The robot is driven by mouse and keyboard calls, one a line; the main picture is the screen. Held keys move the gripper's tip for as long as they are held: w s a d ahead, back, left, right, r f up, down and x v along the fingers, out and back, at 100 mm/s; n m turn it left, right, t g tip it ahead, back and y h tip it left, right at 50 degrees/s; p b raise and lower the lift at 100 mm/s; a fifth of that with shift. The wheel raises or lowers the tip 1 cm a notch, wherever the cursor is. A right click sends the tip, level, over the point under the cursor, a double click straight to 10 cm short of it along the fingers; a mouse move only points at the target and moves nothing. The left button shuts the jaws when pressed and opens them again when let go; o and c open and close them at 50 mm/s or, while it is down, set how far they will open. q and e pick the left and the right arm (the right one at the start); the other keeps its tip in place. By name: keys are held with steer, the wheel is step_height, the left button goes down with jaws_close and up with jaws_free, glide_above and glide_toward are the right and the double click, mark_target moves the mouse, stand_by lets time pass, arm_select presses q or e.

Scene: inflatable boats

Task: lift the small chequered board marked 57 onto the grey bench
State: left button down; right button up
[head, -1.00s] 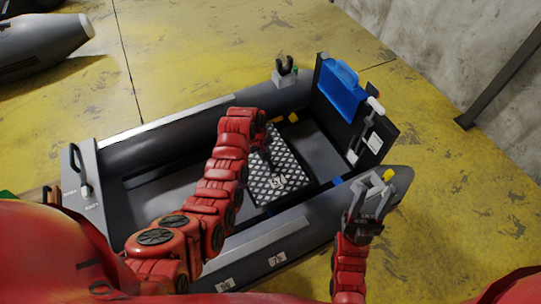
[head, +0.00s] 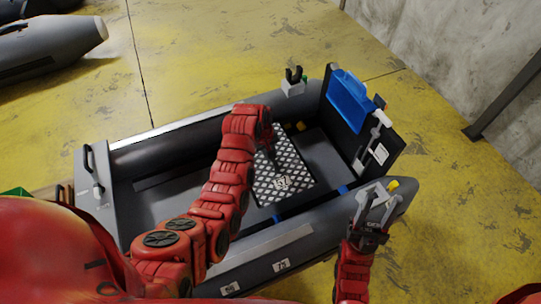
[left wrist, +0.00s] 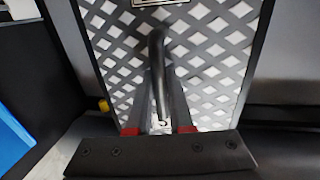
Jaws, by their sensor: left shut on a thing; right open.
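The small chequered board (head: 292,172), black and white and marked 57, is inside the grey inflatable boat, right of its middle. My left gripper (head: 271,150) is over the far part of the board. In the left wrist view, the fingers (left wrist: 160,122) are shut around a dark bar-like handle (left wrist: 158,65) in front of the board's chequered face (left wrist: 210,55). The head view does not clearly show whether the board touches the boat floor. My right gripper (head: 374,207) is open and empty by the boat's near right side. I cannot tell which grey surface is the bench.
The boat's grey side tubes (head: 185,133) surround the board. A black transom (head: 387,137) with a blue item (head: 348,95) stands to the right. A grey panel (head: 97,187) with a handle closes the left end.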

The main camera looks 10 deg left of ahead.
arm_select(q)
steer(key=shift+w+r+p, duration=0.1)
steer(key=shift+r+p, duration=0.7)
steer(key=shift+r, duration=1.95)
steer(key=shift+r+p, duration=0.65)
steer(key=shift+r, duration=1.9)
